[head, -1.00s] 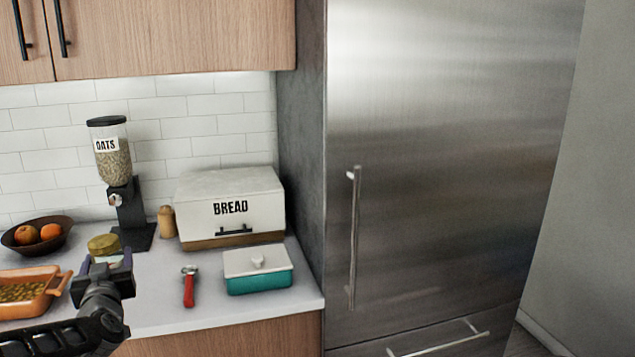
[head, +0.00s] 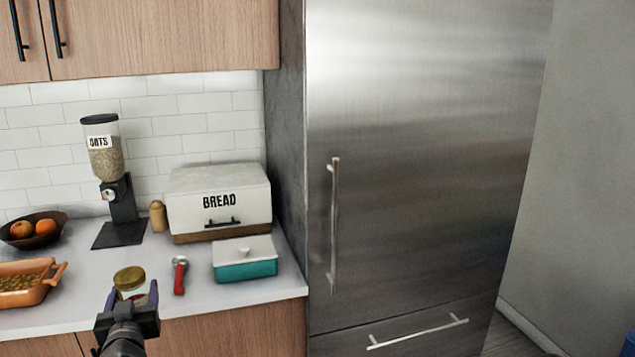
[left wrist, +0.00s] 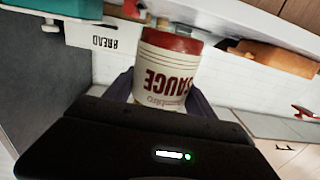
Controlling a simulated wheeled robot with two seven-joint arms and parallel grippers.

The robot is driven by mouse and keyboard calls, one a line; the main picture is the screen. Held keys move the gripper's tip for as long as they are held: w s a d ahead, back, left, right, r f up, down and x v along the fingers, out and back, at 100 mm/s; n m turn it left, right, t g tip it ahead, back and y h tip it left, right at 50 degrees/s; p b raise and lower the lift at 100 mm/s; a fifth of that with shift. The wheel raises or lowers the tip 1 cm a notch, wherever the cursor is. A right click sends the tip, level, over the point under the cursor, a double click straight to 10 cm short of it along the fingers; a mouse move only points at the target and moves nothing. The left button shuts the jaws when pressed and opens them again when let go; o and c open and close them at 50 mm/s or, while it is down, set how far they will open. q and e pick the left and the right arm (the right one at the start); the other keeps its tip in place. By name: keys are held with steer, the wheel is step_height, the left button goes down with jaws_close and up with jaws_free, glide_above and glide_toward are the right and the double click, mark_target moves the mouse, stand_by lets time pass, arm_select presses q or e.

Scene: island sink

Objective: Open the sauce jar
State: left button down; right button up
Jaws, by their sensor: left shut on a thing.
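The sauce jar (head: 130,278) has a gold lid and shows above my left gripper (head: 130,297) near the counter's front edge in the head view. In the left wrist view the jar (left wrist: 167,78) appears upside down, cream with red "SAUCE" lettering and a red band. My left gripper (left wrist: 160,92) is shut on the jar's body, with one finger on each side. The gold lid is still on the jar in the head view; the gripper hides the jar's lower part there. My right gripper is not in view.
An orange baking dish (head: 28,288) stands left. Behind are the oats dispenser (head: 106,160), bread box (head: 220,218) and fruit bowl (head: 34,238). The fridge (head: 420,180) stands right.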

arm_select(q)
steer(key=s+d+f+m+h, duration=0.2)
steer(key=s+d+f, duration=0.3)
steer(key=d, duration=0.6)
steer(key=s+d+f+m+t+h, duration=0.1)
steer(key=s+d+f+h, duration=0.3)
steer(key=d+f, duration=0.6)
steer(key=shift+s+d+f+m+h, duration=0.2)
steer(key=shift+s+d+m+h, duration=0.25)
steer(key=shift+m, duration=0.25)
steer(key=s+d+f+m+g+h, duration=0.1)
steer(key=d+f+m+g+h, duration=0.1)
steer(key=d+m+h, duration=0.2)
steer(key=s+d+f+m+g+h, duration=0.1)
steer(key=d+m+h, duration=0.3)
steer(key=d+h, duration=0.3)
steer(key=d, duration=0.4)
steer(key=shift+s+d+f+g, duration=0.2)
steer(key=shift+s+f+g, duration=0.1)
steer(key=shift+f+g, duration=0.1)
steer(key=shift+h, duration=0.25)
